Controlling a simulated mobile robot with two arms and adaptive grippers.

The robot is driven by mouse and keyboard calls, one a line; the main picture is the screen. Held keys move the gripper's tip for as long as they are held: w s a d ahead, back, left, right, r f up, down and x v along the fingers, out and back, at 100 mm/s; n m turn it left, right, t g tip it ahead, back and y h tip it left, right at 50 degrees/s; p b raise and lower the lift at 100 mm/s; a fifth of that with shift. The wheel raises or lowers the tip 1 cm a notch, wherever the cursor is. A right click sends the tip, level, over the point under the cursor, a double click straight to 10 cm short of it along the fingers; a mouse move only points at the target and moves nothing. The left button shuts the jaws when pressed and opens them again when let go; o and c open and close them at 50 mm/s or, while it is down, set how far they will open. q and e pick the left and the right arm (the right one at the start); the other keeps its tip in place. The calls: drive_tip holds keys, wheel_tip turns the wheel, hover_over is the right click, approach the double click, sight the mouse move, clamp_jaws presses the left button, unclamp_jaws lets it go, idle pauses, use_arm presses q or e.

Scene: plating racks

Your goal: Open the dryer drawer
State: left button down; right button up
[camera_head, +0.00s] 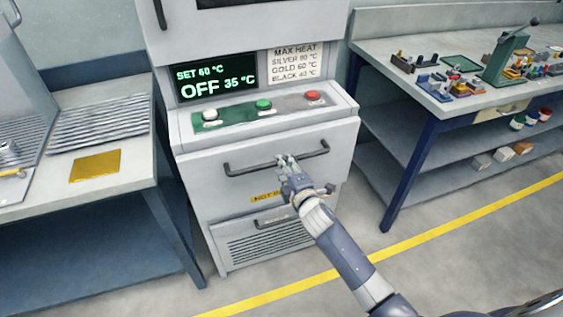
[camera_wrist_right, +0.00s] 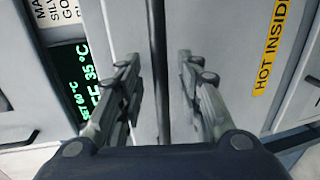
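The dryer (camera_head: 270,110) is a pale grey cabinet with a display reading OFF, 35 °C. Its drawer (camera_head: 215,185) appears shut, with a long dark bar handle (camera_head: 240,170) across the front. The handle also shows as a dark bar in the right wrist view (camera_wrist_right: 157,60). My right gripper (camera_head: 284,161) is at the middle of the handle. In the right wrist view its open fingers (camera_wrist_right: 157,75) stand on either side of the bar, with gaps on both sides. A yellow HOT INSIDE label (camera_wrist_right: 270,48) is on the drawer front. My left gripper is not in view.
A control panel (camera_head: 285,108) with white, green and red buttons sits above the drawer. A lower vented panel (camera_head: 268,243) has its own small handle. Benches stand left (camera_head: 55,190) and right (camera_head: 390,80). The floor in front is clear, with a yellow line (camera_head: 450,228).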

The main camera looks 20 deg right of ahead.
drive_tip(key=shift+w+f, duration=0.15)
drive_tip(key=shift+w, duration=0.65)
drive_tip(key=shift+w+f, duration=0.15)
drive_tip(key=shift+w, duration=0.6)
clamp_jaws()
